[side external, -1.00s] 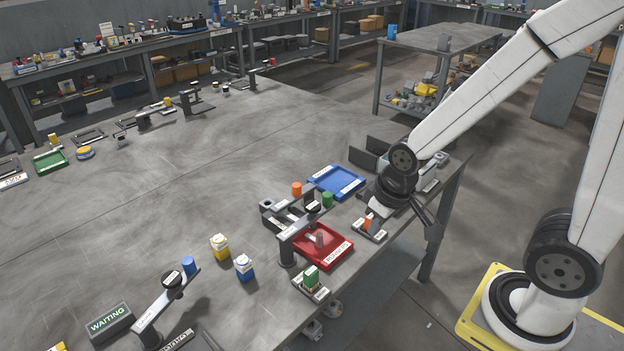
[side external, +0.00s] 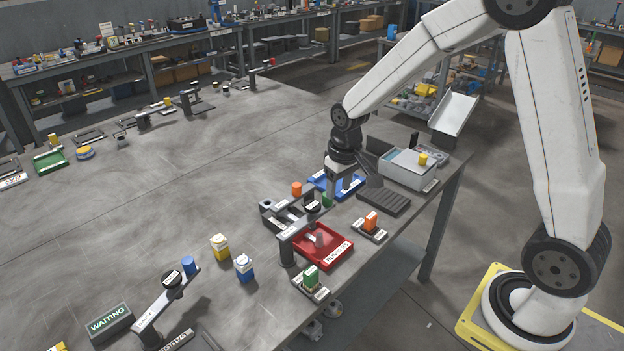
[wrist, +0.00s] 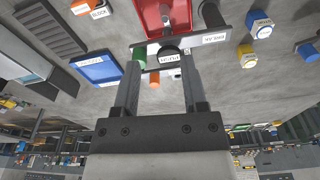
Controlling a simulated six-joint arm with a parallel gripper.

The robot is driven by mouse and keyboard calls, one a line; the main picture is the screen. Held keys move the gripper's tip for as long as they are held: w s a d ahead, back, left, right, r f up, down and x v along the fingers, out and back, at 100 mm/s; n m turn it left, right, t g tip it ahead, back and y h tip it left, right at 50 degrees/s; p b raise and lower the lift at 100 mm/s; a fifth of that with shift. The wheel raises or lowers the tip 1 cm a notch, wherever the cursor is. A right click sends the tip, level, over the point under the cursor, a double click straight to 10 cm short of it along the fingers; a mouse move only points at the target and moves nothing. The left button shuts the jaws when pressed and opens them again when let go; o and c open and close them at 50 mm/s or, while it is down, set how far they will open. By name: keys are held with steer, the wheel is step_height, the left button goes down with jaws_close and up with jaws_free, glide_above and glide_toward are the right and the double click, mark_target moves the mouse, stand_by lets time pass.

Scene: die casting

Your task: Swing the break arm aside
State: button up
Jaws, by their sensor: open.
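The break arm (side external: 299,227) is a grey bar on a dark post, with a round black PUSH knob (side external: 313,207) on it. It reaches across the far edge of a red tray (side external: 345,252). In the wrist view the arm's label (wrist: 208,38) and knob (wrist: 168,54) show just beyond my fingertips. My gripper (side external: 341,190) is open and empty, pointing down near the blue tray, behind the break arm. In the wrist view the knob appears between the fingers (wrist: 162,62); I cannot tell that anything touches.
A green cylinder (side external: 327,199) and an orange one (side external: 296,188) stand close by. The blue tray (side external: 321,180) lies beside my gripper. An orange block (side external: 370,221) and a green block (side external: 311,276) sit on small stands.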

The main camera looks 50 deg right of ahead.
mark_target(307, 215)
steer(key=shift+m+g, duration=0.5)
steer(key=shift+g, duration=0.1)
steer(key=w+d+f, duration=0.1)
steer(key=w+d, duration=0.3)
steer(key=w, duration=0.1)
steer(key=w+d+f, duration=0.1)
steer(key=w, duration=0.2)
steer(key=shift+d+f, duration=0.35)
steer(key=shift+d, duration=0.05)
steer(key=shift+f, duration=0.15)
steer(key=shift+f, duration=3.75)
jaws_close()
